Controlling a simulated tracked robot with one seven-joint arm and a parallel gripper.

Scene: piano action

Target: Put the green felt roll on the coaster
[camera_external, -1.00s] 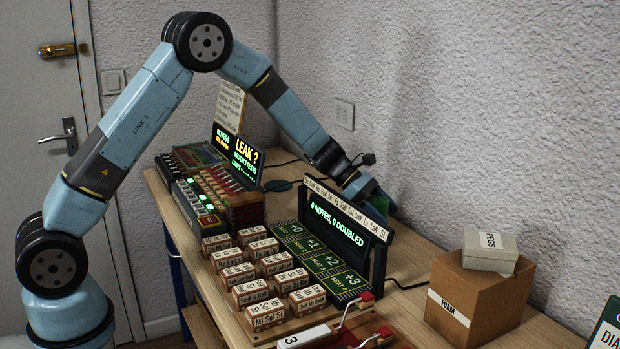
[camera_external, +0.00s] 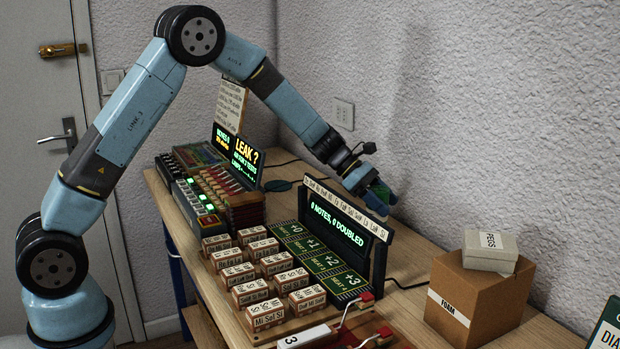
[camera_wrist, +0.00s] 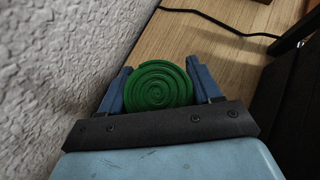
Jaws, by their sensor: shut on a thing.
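The green felt roll (camera_wrist: 160,85) is a spiral-wound disc, seen end-on in the wrist view. My gripper (camera_wrist: 161,80) is shut on it, with one blue finger on each side. In the external view my gripper (camera_external: 378,194) is behind the display panel, close to the wall, and the roll is only partly seen there. A dark, flat round piece (camera_external: 278,185) lies on the table beside the "LEAK ?" screen and looks like the coaster. It is left of my gripper and apart from it; the wrist view does not show it.
The display panel (camera_external: 343,226) stands in front of my gripper, and the rough wall (camera_wrist: 55,70) is close on its left in the wrist view. A black cable (camera_wrist: 215,20) crosses the wood. A cardboard box (camera_external: 478,295) stands at the right; labelled blocks fill the front.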

